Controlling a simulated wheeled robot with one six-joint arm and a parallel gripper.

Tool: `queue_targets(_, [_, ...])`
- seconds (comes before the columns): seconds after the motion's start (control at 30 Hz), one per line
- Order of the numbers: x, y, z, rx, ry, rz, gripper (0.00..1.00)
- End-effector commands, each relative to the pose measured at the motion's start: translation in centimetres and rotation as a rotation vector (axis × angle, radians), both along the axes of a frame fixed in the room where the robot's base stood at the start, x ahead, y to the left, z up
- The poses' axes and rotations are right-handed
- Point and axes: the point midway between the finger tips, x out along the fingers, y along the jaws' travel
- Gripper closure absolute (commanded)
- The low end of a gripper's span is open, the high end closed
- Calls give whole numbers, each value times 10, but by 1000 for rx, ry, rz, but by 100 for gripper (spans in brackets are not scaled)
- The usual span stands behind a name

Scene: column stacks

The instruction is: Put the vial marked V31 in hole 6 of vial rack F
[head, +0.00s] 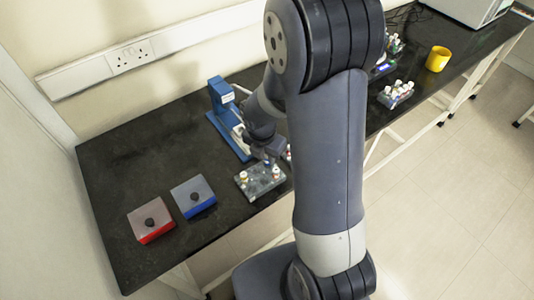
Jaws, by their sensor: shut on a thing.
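My gripper (268,158) points down just above a grey vial rack (252,193) near the front edge of the dark bench. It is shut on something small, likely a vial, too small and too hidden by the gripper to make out. Several vials with white and coloured caps stand in this rack. A second group of vials in a rack (396,95) stands at the right, beyond my arm. No vial marks, rack letters or hole numbers can be read from here, so I cannot tell which is V31 or rack F.
A blue stand (221,97) is just behind the gripper. A blue box (193,196) and a red box (151,221), each with a black knob, sit to the left. A yellow cup (437,59) stands far right.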

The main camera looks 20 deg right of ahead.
Motion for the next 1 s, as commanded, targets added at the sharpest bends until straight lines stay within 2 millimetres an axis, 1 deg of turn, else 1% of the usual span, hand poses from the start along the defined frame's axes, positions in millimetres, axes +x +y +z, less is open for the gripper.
queue_targets(0.57, [0,0,-1,0,0,0,100])
queue_targets(1.0, [0,0,-9,0,0,0,100])
